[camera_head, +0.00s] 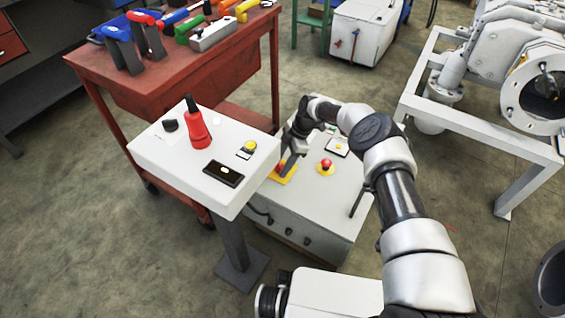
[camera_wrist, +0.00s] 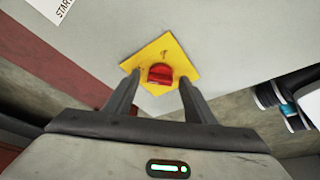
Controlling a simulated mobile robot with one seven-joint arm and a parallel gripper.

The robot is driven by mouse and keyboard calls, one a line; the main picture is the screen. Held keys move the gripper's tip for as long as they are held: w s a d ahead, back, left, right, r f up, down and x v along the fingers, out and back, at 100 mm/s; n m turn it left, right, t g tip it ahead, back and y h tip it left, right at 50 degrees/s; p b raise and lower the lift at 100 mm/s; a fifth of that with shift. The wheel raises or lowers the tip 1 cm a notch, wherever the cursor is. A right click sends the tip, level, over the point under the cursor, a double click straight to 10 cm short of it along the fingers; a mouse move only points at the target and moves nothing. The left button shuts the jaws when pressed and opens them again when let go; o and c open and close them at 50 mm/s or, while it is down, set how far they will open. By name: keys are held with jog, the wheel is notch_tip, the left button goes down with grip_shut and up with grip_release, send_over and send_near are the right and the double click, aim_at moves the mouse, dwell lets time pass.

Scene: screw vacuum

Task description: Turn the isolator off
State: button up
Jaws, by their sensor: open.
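The isolator is a red knob (camera_wrist: 160,74) on a yellow square plate (camera_wrist: 160,50), fixed to the light grey panel. In the wrist view the knob lies between and just beyond the two fingers of my gripper (camera_wrist: 155,90), which is open and empty. The knob looks apart from both fingers. In the head view my gripper (camera_head: 287,165) reaches down over the yellow plate (camera_head: 283,174) on the low grey cabinet (camera_head: 330,205), and its fingers partly hide the knob there.
A red mushroom button (camera_head: 326,164) on a yellow base sits right of the isolator. A white-framed machine (camera_head: 490,110) stands at the right.

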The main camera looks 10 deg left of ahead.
jog(key=shift+r, duration=0.1)
jog(key=p+v, duration=0.3)
jog(key=v, duration=1.4)
jog(key=shift+d+r, duration=0.1)
